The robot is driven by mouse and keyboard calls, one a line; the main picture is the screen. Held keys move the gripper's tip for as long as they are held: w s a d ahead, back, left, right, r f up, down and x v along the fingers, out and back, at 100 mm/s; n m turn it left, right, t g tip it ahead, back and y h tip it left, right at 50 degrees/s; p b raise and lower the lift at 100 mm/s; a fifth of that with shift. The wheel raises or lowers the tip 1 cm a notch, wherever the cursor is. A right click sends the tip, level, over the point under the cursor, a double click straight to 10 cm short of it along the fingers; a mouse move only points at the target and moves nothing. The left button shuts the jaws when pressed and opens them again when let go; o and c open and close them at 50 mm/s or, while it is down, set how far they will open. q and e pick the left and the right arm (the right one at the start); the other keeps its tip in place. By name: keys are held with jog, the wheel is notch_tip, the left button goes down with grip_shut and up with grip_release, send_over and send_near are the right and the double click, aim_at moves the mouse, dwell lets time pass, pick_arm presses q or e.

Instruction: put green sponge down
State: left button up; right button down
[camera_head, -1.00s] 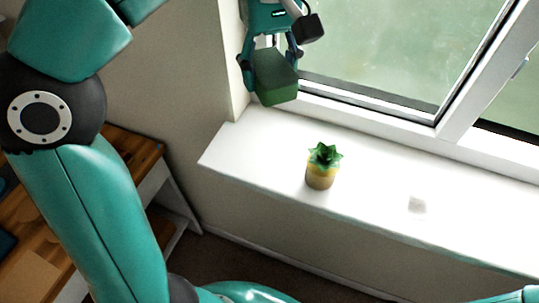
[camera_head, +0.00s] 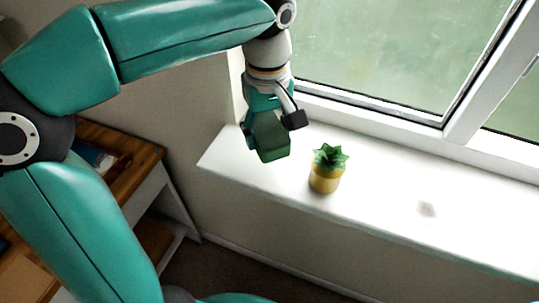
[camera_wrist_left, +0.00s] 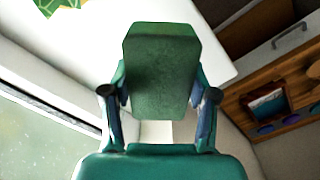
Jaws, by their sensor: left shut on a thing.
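My left gripper (camera_head: 266,132) is shut on the green sponge (camera_head: 272,148), a dark green block. It holds the sponge over the left end of the white windowsill (camera_head: 390,204). In the left wrist view, the sponge (camera_wrist_left: 162,70) sits between the two fingers of the left gripper (camera_wrist_left: 161,100), with the white sill (camera_wrist_left: 200,35) behind it. I cannot tell whether the sponge touches the sill. My right gripper is not in view.
A green succulent in a yellow pot (camera_head: 325,175) stands on the sill, just right of the sponge. The window (camera_head: 385,50) is behind. A wooden desk (camera_head: 125,150) with shelves is at the left. The sill's right part is mostly clear.

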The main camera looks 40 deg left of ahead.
aim_at(268, 128)
pick_arm(q)
jog(key=shift+f+b, duration=0.3)
jog(key=shift+f, duration=2.75)
jog(key=shift+f, duration=0.15)
jog(key=o, duration=1.2)
jog(key=shift+r, duration=0.3)
notch_tip(268, 128, up, 12)
jog(key=shift+f+p, duration=0.25)
jog(key=shift+p, duration=0.65)
jog(key=shift+r, duration=0.15)
